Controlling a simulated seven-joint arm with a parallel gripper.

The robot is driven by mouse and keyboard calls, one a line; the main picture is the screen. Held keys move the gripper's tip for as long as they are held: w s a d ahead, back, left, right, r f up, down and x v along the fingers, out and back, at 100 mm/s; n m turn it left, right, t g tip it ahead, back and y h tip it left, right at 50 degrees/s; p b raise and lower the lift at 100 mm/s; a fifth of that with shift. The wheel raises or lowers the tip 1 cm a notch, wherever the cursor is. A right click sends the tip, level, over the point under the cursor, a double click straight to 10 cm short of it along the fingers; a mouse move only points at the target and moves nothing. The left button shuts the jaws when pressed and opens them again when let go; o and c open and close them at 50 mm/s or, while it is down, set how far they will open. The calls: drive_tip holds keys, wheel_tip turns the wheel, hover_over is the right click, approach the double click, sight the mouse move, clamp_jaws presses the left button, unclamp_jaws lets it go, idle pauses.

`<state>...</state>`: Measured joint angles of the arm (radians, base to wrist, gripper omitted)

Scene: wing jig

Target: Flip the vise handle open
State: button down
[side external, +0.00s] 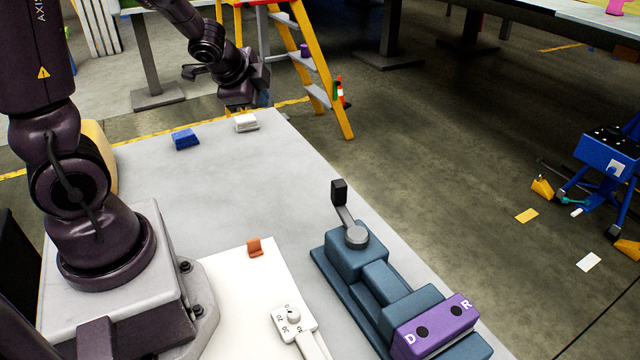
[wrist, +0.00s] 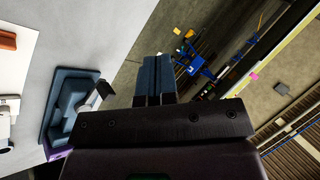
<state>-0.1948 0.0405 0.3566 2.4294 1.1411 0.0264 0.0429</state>
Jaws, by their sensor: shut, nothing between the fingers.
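The blue-grey vise (side external: 372,280) stands on the right part of the table, toward the front. Its handle (side external: 340,195) has a black grip on a metal arm that rises up and to the left from a round pivot at the vise's far end. In the wrist view the vise (wrist: 70,105) is at the left, and the black handle grip (wrist: 105,88) shows beside my fingers, apart from them. My gripper (side external: 243,95) is over the far end of the table, well away from the vise. In the wrist view its blue fingers (wrist: 155,80) are together and empty.
A purple block marked D and R (side external: 432,328) sits at the vise's near end. Blue (side external: 185,139) and white (side external: 246,122) blocks lie near the table's far edge. An orange piece (side external: 255,247) and a dial (side external: 293,318) are on the white panel. The table between is clear.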

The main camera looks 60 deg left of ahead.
drive_tip(key=s+d+f+m+h, duration=0.1)
drive_tip(key=d+f+m+h, duration=0.1)
drive_tip(key=d+m+h, duration=0.2)
drive_tip(key=s+d+f+m+g+h, duration=0.1)
drive_tip(key=d+f+m+h, duration=0.1)
drive_tip(key=d+m+h, duration=0.3)
drive_tip(key=m+h, duration=0.1)
drive_tip(key=m, duration=0.1)
drive_tip(key=shift+s+d+f+m, duration=0.15)
drive_tip(key=shift+s+f+m, duration=0.1)
drive_tip(key=shift+f+m, duration=0.05)
drive_tip(key=shift+f, duration=0.1)
approach(334, 201)
drive_tip(key=shift+x, duration=2.9)
drive_tip(key=shift+w, duration=0.1)
